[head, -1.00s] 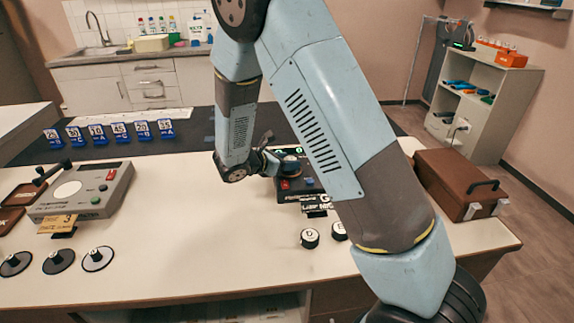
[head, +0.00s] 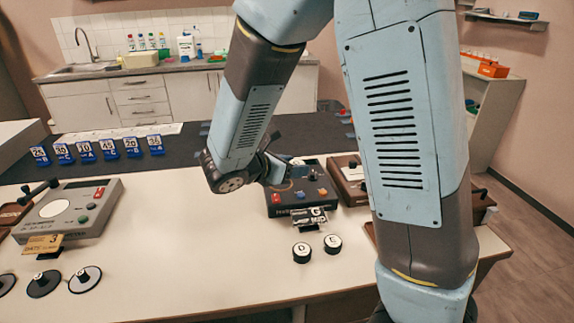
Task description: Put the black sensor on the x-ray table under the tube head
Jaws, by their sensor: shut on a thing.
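My gripper (head: 277,168) is only partly in view, past my wrist and just above the back left of a dark control box (head: 290,208). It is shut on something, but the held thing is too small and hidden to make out. I cannot pick out the black sensor for certain. A dark surface (head: 185,148) runs along the far side of the white counter; I cannot tell if it is the x-ray table. No tube head can be made out.
The white counter (head: 190,260) holds a grey device (head: 75,208), black discs, and two lettered knobs, D (head: 301,252) and E (head: 333,243). Several blue numbered markers (head: 86,151) stand at the back left. A brown device (head: 347,178) is partly behind my arm. Clear counter lies front centre.

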